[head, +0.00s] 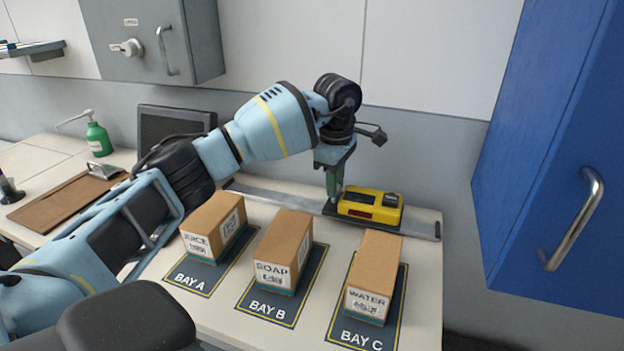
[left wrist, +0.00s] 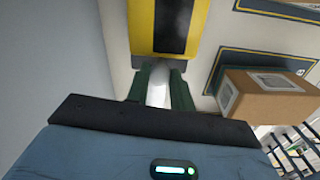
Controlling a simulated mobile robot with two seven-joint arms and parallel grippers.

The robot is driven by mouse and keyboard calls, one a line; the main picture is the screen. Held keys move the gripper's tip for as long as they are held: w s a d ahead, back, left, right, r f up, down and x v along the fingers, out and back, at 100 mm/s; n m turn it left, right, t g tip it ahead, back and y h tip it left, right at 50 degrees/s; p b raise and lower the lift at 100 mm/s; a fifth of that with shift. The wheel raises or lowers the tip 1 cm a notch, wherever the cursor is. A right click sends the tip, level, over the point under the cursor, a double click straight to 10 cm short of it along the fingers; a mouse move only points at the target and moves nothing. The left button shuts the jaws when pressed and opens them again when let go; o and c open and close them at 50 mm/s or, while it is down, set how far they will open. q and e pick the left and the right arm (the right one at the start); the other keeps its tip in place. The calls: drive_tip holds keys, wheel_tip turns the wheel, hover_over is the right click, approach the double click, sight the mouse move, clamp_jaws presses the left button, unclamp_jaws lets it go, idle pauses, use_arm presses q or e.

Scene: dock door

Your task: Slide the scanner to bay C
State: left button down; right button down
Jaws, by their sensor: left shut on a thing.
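The yellow scanner (head: 370,205) sits on a grey rail (head: 275,197) along the back of the counter, near the rail's right end. It stands roughly behind the bay C mat (head: 341,322) and its WATER box (head: 376,262). My left gripper (head: 333,196) points down at the scanner's left end. In the left wrist view, its green fingers (left wrist: 158,88) are shut on a pale handle (left wrist: 159,82) beside the yellow and black scanner body (left wrist: 170,28). The fingers partly hide the handle. My right gripper is not in view.
A JUICE box (head: 213,225) stands on the bay A mat (head: 190,278) and a SOAP box (head: 284,250) on the bay B mat (head: 265,307). A blue cabinet (head: 540,150) hangs at the right. A dark monitor (head: 172,125) and green bottle (head: 98,138) stand at the left.

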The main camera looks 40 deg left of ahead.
sight(364, 197)
use_arm(q)
drive_tip(key=d, duration=0.2)
drive_tip(key=w+d, duration=0.1)
drive_tip(key=d, duration=0.3)
drive_tip(key=shift+w, duration=0.4)
drive_tip(key=c, duration=1.2)
unclamp_jaws()
drive_tip(key=shift+d, duration=0.15)
drive_tip(key=shift+c, duration=0.2)
drive_tip(key=shift+o, duration=0.2)
drive_tip(key=shift+r, duration=0.1)
wheel_tip(364, 197, up, 8)
drive_tip(key=shift+s, duration=0.2)
drive_tip(key=shift+f, duration=0.25)
